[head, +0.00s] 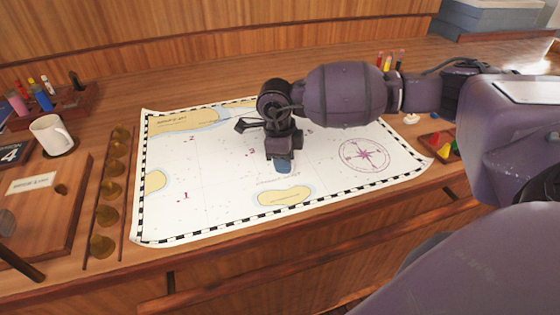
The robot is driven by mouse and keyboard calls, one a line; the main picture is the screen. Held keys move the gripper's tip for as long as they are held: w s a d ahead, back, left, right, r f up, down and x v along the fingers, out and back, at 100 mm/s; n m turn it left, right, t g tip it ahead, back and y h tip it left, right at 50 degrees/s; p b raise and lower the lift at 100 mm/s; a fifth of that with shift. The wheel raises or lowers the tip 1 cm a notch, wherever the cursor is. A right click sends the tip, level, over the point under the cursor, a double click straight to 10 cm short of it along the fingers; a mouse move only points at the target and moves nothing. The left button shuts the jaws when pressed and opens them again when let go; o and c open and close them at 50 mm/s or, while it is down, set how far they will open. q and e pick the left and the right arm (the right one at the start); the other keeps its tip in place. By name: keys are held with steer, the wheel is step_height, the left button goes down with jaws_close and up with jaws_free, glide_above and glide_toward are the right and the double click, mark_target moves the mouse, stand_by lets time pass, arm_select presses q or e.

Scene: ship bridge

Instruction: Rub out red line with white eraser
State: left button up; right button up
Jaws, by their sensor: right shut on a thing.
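The sea chart (215,215) lies on the wooden desk, with tan land patches, a compass rose and small red-pink numbers. My right gripper (284,160) reaches in from the right and points down over the chart's lower middle. It is shut on a small blue-grey block (284,168), which is at or just above the chart. Most of the block is hidden by the gripper, so I cannot tell whether it is the white eraser. I cannot make out a red line on the chart; the gripper and arm cover part of it. My left gripper is not in view.
A white mug (50,133) and a rack of coloured markers (42,98) stand at the left. A row of brass weights (108,190) lies beside the chart. A small white item (411,119) and a tray of coloured pieces (438,146) are at the right.

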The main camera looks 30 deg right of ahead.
steer(key=shift+d+f, duration=0.1)
steer(key=shift+d, duration=0.05)
steer(key=shift+s+d, duration=0.15)
steer(key=shift+d, duration=1.05)
steer(key=shift+r, duration=0.25)
steer(key=shift+r+p, duration=1.6)
steer(key=shift+r, duration=1.3)
